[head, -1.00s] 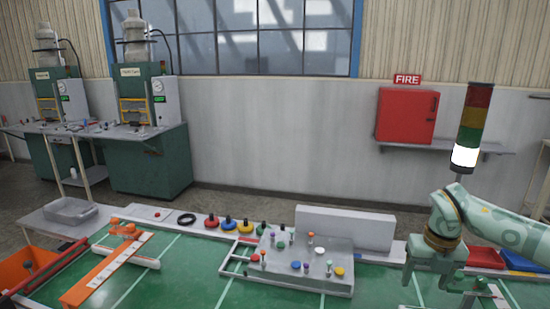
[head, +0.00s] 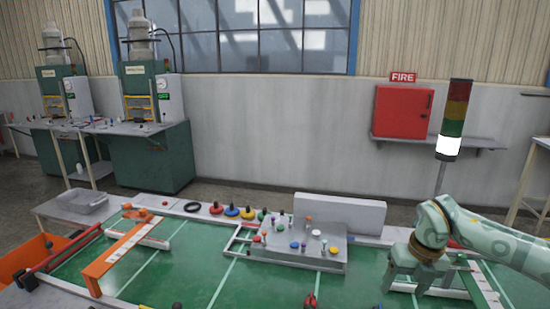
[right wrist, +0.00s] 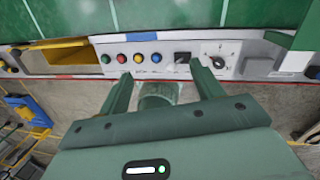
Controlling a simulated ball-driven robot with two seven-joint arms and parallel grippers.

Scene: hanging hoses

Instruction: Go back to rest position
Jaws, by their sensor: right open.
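My right gripper (head: 430,288) hangs over the right part of the green table (head: 190,262), fingers pointing down. It also shows in the right wrist view (right wrist: 162,72), with two green fingers spread apart and nothing between them. In that view, a control strip with coloured buttons (right wrist: 137,58) and a rotary switch (right wrist: 219,62) lies beyond the fingertips. Any contact with the strip cannot be told. My left gripper is out of view. No hose can be made out in these frames.
A grey board with coloured knobs (head: 278,256) stands mid-table, left of my right gripper. An orange bar (head: 112,256) and an orange bin (head: 22,262) are at the left. A light tower (head: 456,110) rises behind my right arm. The green table's left middle is mostly clear.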

